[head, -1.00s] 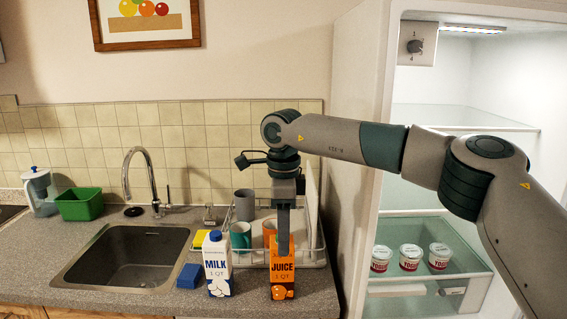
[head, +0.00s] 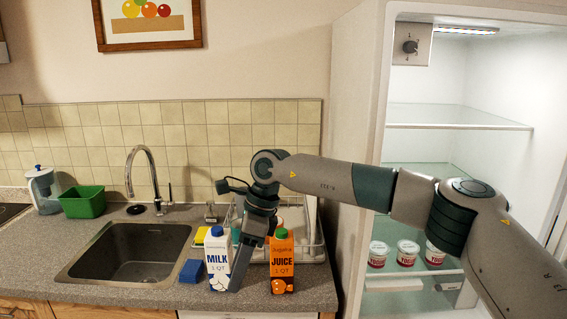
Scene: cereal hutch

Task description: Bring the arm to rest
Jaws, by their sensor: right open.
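My right arm reaches in from the right, across the front of the open fridge, to the counter. My right gripper (head: 240,285) points down and is open, with its fingers between the milk carton and the juice carton. The white and blue milk carton (head: 217,262) stands upright left of the fingers, which cover part of its right edge. The orange juice carton (head: 282,265) stands upright right of the fingers, its green cap in view. Whether the fingers touch the milk carton I cannot tell. My left gripper is not in view.
A dish rack (head: 312,252) with cups stands behind the cartons, partly hidden by my gripper. A blue sponge (head: 192,271) lies beside the sink (head: 125,255). Several yogurt cups (head: 408,252) stand in the fridge. A green bin (head: 83,201) and a pitcher (head: 42,190) are at the left.

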